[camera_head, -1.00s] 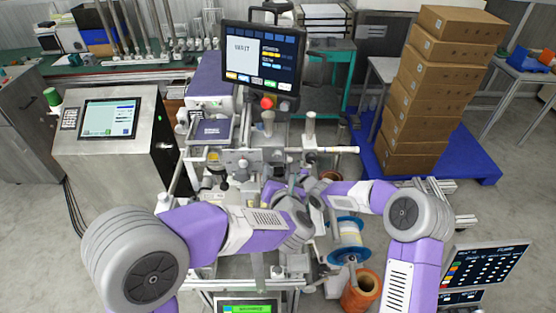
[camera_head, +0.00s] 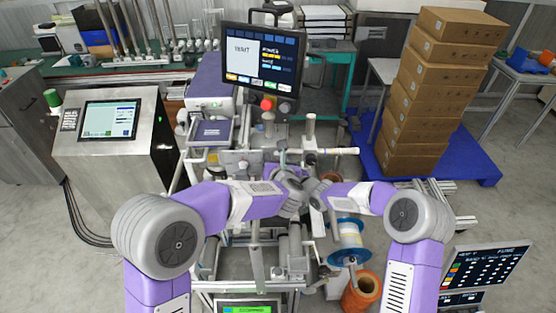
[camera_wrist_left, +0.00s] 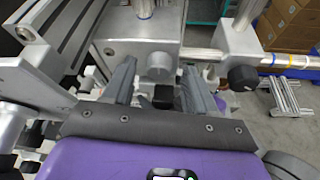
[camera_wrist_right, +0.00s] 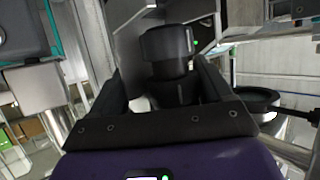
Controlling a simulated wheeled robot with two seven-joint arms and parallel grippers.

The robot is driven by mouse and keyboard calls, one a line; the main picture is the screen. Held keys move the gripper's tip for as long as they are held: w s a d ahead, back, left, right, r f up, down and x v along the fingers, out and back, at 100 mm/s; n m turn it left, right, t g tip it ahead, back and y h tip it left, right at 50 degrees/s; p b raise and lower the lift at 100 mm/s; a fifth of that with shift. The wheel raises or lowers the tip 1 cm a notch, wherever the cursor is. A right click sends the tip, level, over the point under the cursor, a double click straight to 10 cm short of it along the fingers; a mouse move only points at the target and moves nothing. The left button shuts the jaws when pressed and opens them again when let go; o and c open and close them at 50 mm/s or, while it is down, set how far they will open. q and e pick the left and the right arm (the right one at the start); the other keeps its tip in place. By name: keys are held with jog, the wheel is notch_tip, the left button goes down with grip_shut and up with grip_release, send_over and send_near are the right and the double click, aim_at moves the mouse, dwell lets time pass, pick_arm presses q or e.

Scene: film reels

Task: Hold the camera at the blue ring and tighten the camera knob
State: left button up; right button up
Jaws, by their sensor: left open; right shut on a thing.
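The camera (camera_wrist_right: 168,50) is a dark cylinder in the right wrist view. My right gripper (camera_wrist_right: 163,80) is shut on it, with a finger on each side. My left gripper (camera_wrist_left: 157,70) is open, its fingers either side of a round grey knob (camera_wrist_left: 160,62) and a small black block. A black knob (camera_wrist_left: 242,77) sits on a metal clamp block right of the left fingers, apart from them. A blue ring (camera_wrist_left: 305,62) bands the horizontal rod to the right of this clamp. In the head view my wrists hide the camera.
The horizontal rod (camera_head: 332,151) sticks out right of the machine. A monitor (camera_head: 262,60) stands above and behind. A spool with blue flanges (camera_head: 347,240) and an orange roll (camera_head: 360,293) are below my right arm. Metal posts and plates crowd both grippers.

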pick_arm(q)
jog(key=shift+w+f, duration=0.1)
jog(key=shift+w, duration=0.2)
jog(key=c, duration=1.1)
jog(key=shift+o, duration=0.2)
jog(key=shift+d+m, duration=0.1)
jog(key=shift+m, duration=0.2)
jog(key=m+y, duration=0.1)
jog(key=m, duration=0.1)
jog(key=shift+d+f+m+y, duration=0.1)
jog(key=shift+d+m+y, duration=0.05)
jog(key=shift+m+y, duration=0.2)
jog(key=shift+s+d+f+m+t+y, duration=0.1)
jog(key=shift+m+t+y, duration=0.15)
jog(key=shift+m+y, duration=0.4)
jog(key=shift+f+m+t+y, duration=0.1)
jog(key=shift+m+t+y, duration=0.2)
jog(key=shift+m, duration=0.6)
